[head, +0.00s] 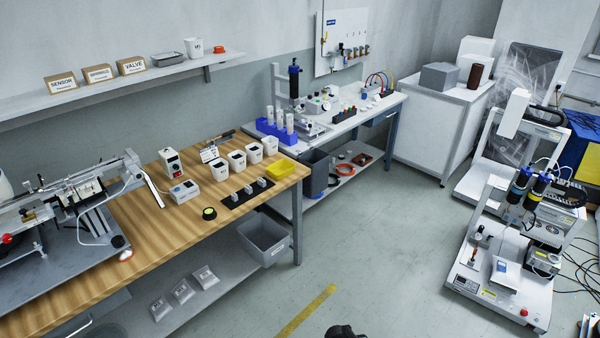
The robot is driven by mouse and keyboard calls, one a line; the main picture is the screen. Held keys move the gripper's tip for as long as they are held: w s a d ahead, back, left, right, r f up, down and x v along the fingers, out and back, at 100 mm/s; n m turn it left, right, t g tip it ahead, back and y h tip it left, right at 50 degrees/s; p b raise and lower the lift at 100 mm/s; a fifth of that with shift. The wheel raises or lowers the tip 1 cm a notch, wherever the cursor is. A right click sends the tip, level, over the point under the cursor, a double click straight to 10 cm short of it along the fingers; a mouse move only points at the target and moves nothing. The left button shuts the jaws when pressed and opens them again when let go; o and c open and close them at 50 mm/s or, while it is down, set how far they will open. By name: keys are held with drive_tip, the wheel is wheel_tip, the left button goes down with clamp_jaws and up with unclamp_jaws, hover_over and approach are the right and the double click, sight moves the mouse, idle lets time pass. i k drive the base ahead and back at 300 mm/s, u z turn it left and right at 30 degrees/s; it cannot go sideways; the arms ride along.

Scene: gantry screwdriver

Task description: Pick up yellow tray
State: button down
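The yellow tray (287,167) is in the head view, on the right end of the wooden workbench (130,242), close to the bench's far right corner. It is small and shallow, and nothing covers it. No gripper fingers show in this view. A small dark rounded shape cuts into the bottom edge; I cannot tell if it is part of my arm. Nothing is touching the tray.
White cups (237,161) stand left of the tray, and a black mat (238,198) with small grey parts lies in front. A grey bin (265,240) is on the lower shelf. A white bench (385,106) with equipment stands behind. The floor (385,235) is mostly clear.

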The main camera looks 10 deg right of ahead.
sight(282, 168)
drive_tip(key=u, duration=0.15)
drive_tip(key=i, duration=0.95)
drive_tip(key=z, duration=1.2)
drive_tip(key=k, duration=0.15)
drive_tip(key=u, duration=3)
